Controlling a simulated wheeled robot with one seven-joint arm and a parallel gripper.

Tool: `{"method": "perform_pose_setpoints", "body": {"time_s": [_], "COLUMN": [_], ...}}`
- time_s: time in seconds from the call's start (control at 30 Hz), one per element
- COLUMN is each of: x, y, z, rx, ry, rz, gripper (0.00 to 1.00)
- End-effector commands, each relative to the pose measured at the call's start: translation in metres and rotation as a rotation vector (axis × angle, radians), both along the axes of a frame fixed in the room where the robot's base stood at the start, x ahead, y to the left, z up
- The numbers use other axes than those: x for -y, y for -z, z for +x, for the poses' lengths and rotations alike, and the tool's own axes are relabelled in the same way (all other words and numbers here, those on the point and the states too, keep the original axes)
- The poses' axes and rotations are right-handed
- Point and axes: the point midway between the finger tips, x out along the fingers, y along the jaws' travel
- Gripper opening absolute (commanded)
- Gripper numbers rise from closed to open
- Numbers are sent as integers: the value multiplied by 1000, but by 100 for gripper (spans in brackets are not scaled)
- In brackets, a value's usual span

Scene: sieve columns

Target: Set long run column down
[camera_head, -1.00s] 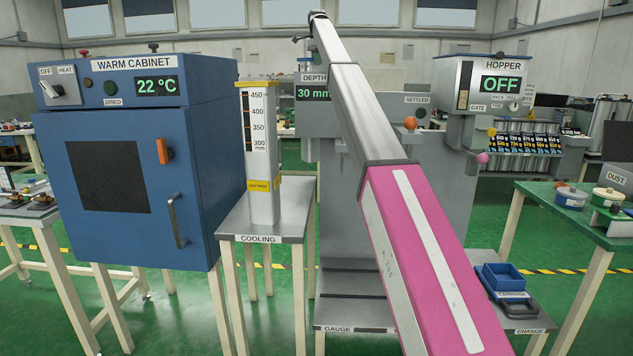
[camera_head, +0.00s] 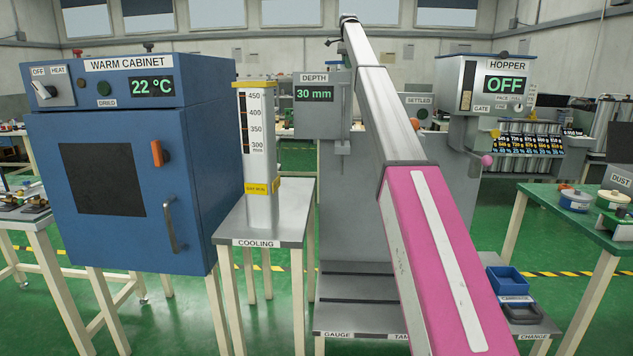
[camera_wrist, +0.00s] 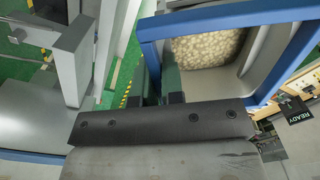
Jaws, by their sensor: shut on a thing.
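A tall pale column (camera_head: 261,205) with a 300 to 450 mm scale and a yellow band stands upright on the grey cooling table (camera_head: 285,215). In the head view my gripper is hidden beyond my pink and grey arm. In the wrist view the dark fingers of my gripper (camera_wrist: 161,90) show just past its dark palm bar. No part of my gripper is near the standing column.
A blue warm cabinet (camera_head: 140,230) stands left of the cooling table. The depth gauge (camera_head: 317,112) and grey hopper (camera_head: 466,90) stand behind my arm. A blue-rimmed opening (camera_wrist: 152,52) with pale grains lies close to my fingers. A blue tray (camera_head: 508,278) sits low right.

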Motion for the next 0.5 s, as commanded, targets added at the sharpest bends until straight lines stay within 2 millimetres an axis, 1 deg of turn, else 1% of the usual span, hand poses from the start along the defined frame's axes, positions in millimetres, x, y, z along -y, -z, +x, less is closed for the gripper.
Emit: {"method": "perform_pose_setpoints", "body": {"time_s": [0.03, 0.2, 0.4, 0.5], "x": [8, 31, 51, 57], "y": [-1, 1, 3, 3], "z": [1, 2, 3, 3], "rx": [1, 0, -2, -2], "ry": [-2, -18, -32, -36], "rz": [1, 0, -1, -1], "gripper": [0, 0, 0, 0]}}
